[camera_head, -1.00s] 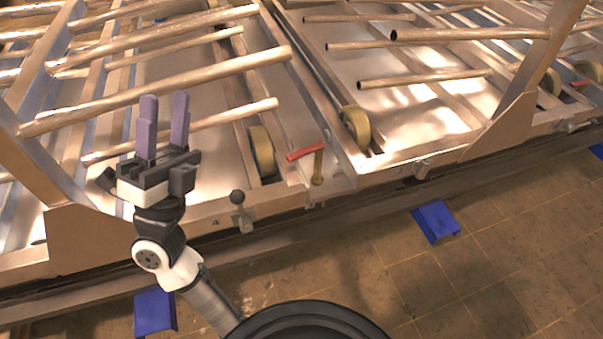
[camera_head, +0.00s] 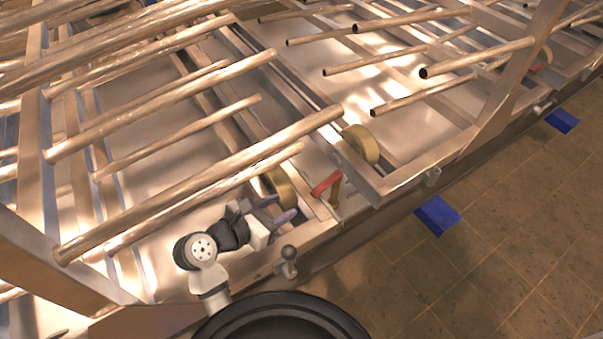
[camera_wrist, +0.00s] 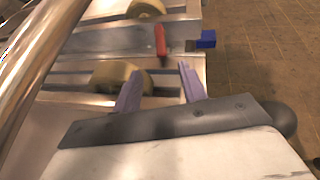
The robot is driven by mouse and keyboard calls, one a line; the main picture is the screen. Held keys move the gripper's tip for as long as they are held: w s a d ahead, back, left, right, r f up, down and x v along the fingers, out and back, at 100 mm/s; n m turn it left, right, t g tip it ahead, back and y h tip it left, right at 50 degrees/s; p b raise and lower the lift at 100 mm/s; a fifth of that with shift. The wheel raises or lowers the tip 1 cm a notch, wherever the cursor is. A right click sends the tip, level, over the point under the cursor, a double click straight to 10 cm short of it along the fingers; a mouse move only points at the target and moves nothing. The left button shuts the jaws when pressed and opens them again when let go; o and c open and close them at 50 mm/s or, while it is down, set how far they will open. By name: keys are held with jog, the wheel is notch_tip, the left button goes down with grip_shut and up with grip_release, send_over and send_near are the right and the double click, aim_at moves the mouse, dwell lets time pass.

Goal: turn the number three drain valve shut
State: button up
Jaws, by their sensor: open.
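A red valve handle (camera_head: 326,184) on a brass stem sits at the front edge of the metal frame. In the wrist view the red handle (camera_wrist: 160,40) lies beyond the gap between my fingertips. My gripper (camera_head: 278,208) is open and empty, its purple fingers pointing toward the handle from the left, apart from it. Both fingers (camera_wrist: 160,88) show spread in the wrist view. Another red handle (camera_head: 535,68) is small at the far right. No valve number is readable now.
Long metal pipes (camera_head: 200,185) slope over the frame close behind my gripper. Yellow wheels (camera_head: 361,145) sit in the frame rails. A round-knobbed fitting (camera_head: 288,256) stands on the front edge. Blue blocks (camera_head: 437,215) lie by the tiled floor (camera_head: 480,270), which is open at right.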

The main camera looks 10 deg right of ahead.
aim_at(321, 187)
jog(key=shift+w+f, duration=0.1)
jog(key=shift+f, duration=0.15)
jog(key=shift+w+d+f, duration=0.15)
jog(key=shift+w+d, duration=0.05)
jog(key=shift+d, duration=0.1)
jog(key=p+x, duration=0.1)
jog(key=x, duration=1.1)
jog(key=shift+w+d+f+p, duration=0.1)
jog(key=shift+d+f+p, duration=0.15)
jog(key=shift+f+p, duration=0.05)
grip_shut()
